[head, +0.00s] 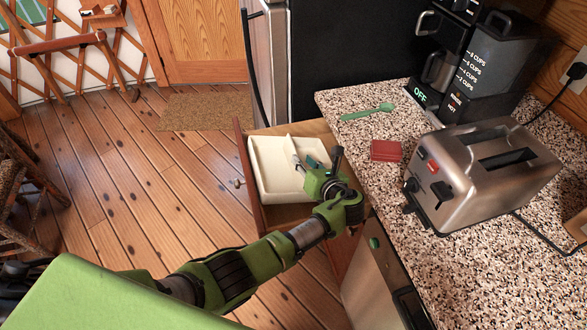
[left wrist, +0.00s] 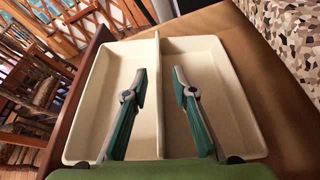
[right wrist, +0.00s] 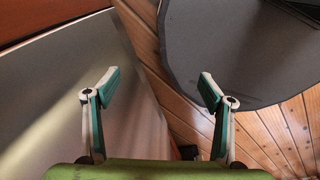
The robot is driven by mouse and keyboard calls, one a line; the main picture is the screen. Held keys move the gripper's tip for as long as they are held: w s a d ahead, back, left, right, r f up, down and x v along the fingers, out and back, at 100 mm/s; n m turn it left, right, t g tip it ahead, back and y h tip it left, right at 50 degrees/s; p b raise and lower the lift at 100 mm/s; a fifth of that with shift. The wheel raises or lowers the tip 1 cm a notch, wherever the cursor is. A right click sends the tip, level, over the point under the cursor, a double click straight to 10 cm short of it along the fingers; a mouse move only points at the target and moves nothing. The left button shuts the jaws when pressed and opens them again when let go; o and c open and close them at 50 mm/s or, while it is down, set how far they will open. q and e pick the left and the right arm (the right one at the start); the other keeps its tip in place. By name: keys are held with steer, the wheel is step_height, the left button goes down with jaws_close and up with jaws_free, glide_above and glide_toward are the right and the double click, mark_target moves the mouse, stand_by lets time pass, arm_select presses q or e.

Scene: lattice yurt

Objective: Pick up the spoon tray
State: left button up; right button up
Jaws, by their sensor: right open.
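The spoon tray (head: 258,160) is a cream, two-compartment tray lying in an open wooden drawer (head: 310,128). It looks empty in the left wrist view (left wrist: 98,85), where a divider (left wrist: 159,70) splits it. My left gripper (head: 317,165) is over the tray's right part in the head view. In the left wrist view it (left wrist: 159,75) is open, with one finger on each side of the divider and nothing between them but the divider below. I cannot tell whether the fingers touch the tray. My right gripper (right wrist: 160,78) is open and empty, and shows only in the right wrist view.
A green spoon (head: 368,111) and a red block (head: 386,150) lie on the speckled counter (head: 345,105) right of the drawer. A toaster (head: 480,175) and a coffee maker (head: 485,70) stand farther right. The wooden floor left of the drawer is clear.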

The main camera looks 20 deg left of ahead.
arm_select(q)
steer(key=x, duration=0.4)
steer(key=shift+s+a+f, duration=0.1)
steer(key=shift+f, duration=0.05)
steer(key=shift+c, duration=0.4)
jaws_close()
steer(key=shift+r, duration=0.25)
